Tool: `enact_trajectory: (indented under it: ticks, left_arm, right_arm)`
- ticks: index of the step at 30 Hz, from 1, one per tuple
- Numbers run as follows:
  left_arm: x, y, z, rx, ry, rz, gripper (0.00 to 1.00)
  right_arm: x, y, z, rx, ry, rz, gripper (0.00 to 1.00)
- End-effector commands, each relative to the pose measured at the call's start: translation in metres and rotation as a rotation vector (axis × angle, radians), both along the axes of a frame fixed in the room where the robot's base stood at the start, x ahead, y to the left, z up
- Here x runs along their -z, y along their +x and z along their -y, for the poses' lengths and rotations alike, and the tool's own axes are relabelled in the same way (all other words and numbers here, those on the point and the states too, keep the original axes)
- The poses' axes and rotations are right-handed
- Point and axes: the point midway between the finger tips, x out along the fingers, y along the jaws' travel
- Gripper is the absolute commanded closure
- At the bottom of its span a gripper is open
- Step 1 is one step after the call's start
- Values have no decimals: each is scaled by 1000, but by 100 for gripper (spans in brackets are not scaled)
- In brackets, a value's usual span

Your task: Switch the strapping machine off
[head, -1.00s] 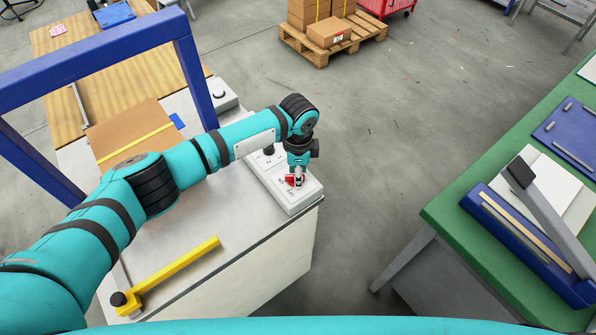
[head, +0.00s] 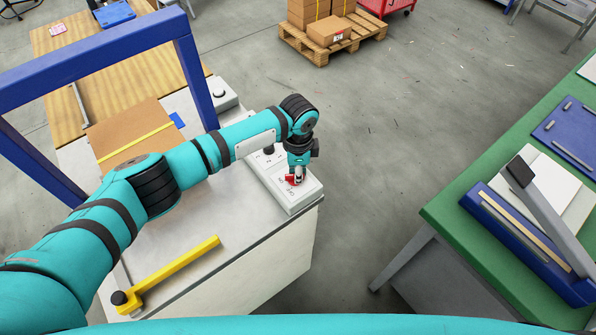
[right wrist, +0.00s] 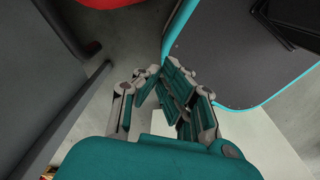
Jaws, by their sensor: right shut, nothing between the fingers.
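The strapping machine has a blue arch (head: 92,48) over a pale grey top (head: 215,214). A light grey control box (head: 299,206) lies along the top's right edge, with a black knob (head: 269,150) and a red switch (head: 290,180) on it. My left gripper (head: 298,181) points down at the red switch and partly hides it. I cannot tell whether its fingers grip the switch or only touch it. My right gripper (right wrist: 157,78) shows in the right wrist view, shut and empty, away from the machine.
A strapped carton (head: 126,128) lies under the arch. A yellow bar (head: 180,268) lies on the machine's front. A green bench (head: 452,217) with blue tools stands on the right, and a pallet (head: 335,47) with boxes at the back. Grey floor between them is free.

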Motion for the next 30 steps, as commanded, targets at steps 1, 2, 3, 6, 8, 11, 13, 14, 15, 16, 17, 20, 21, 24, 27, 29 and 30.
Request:
enact_trajectory:
  ticks: [1, 2, 3, 6, 8, 11, 13, 14, 15, 16, 17, 20, 21, 24, 27, 29, 30]
  left_arm:
    - [-2, 0, 0, -15, 0, -1, 100]
    - [-2, 0, 0, -28, 0, -1, 100]
    - [-2, 0, 0, -47, 0, -1, 100]
    - [-2, 1, 0, -107, 0, -2, 100]
    - [-3, 1, 0, -151, 0, -3, 100]
    - [-3, 1, 0, -236, 0, -3, 100]
    - [-3, 1, 0, -302, 0, -4, 100]
    - [-4, 2, 0, -330, 0, -3, 100]
    - [-4, 2, 0, -369, 0, -3, 100]
    - [-3, 2, 0, -397, 0, -3, 100]
    - [-4, 2, 0, -426, -1, -4, 100]
    - [-3, 3, -1, -522, 0, -3, 100]
    - [-3, 3, -1, -559, 0, -3, 100]
    - [-3, 4, -2, -655, 1, -3, 100]
    - [-3, 5, -2, -749, 1, -3, 100]
    - [-3, 5, -3, -803, 1, -2, 100]
    - [-3, 5, -3, -840, 2, -3, 100]
  right_arm:
    - [-3, 0, 0, 0, 0, 0, 100]
    - [-4, 0, 0, 0, 0, 0, 100]
    - [-6, 0, 0, 0, 0, 0, 100]
    - [-11, 0, 0, 0, 0, 0, 100]
    - [-15, 0, 0, 0, 0, 0, 100]
    - [-21, 0, 0, 0, 0, 0, 100]
    - [-26, 0, 0, 0, 0, 0, 100]
    - [-28, 0, 0, 0, 0, 0, 100]
    - [-31, 0, 0, 0, 0, 0, 100]
    - [-33, 0, 0, 0, 0, 0, 100]
    - [-35, 0, 0, 0, 0, 0, 100]
    - [-41, 0, 0, 0, 0, 0, 100]
    - [-44, 0, 0, 0, 0, 0, 100]
    - [-50, 0, 0, 0, 0, 0, 100]
    - [-56, 0, 0, 0, 0, 0, 100]
    - [-59, 0, 0, 0, 0, 0, 100]
    - [-61, 0, 0, 0, 0, 0, 100]
